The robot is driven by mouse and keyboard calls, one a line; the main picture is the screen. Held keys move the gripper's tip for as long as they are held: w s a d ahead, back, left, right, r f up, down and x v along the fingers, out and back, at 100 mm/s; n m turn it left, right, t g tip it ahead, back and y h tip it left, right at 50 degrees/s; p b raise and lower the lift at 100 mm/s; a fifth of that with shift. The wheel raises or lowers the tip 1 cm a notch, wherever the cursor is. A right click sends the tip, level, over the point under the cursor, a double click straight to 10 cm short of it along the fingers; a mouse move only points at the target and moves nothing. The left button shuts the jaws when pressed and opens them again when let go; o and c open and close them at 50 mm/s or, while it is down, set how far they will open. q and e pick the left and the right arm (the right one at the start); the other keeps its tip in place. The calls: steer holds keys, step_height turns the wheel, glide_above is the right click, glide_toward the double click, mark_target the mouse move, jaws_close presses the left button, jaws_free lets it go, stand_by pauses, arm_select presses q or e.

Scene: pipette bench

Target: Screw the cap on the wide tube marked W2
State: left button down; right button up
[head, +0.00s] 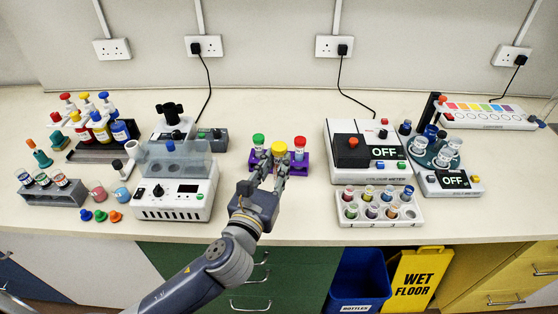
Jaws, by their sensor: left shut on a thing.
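A purple rack (302,169) stands near the middle of the bench. It holds a tube with a green cap (258,140) on the left and a tube with a red cap (300,142) on the right. A wider yellow cap (279,148) sits between them. My left gripper (272,165) comes from the front and is shut on the yellow cap, with its fingers at the cap's near side. The fingers hide what is under the yellow cap, so I cannot tell whether it sits on a tube. I cannot read a W2 mark. My right gripper is not in view.
A white machine with a clear lid (175,200) stands left of the rack. A colour meter (365,170) reading OFF and a white vial tray (378,214) stand to the right. Loose small caps (100,216) lie at the front left. Bare bench lies behind the rack.

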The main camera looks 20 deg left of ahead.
arm_select(q)
steer(key=w+a+f+p, duration=0.1)
steer(key=w+a, duration=0.3)
steer(key=w, duration=1.1)
steer(key=shift+a+f+p, duration=0.2)
steer(key=shift+p, duration=0.5)
steer(key=shift+f, duration=1.8)
steer(key=shift+f+b, duration=0.6)
steer(key=shift+b, duration=0.15)
steer(key=c, duration=1.4)
jaws_free()
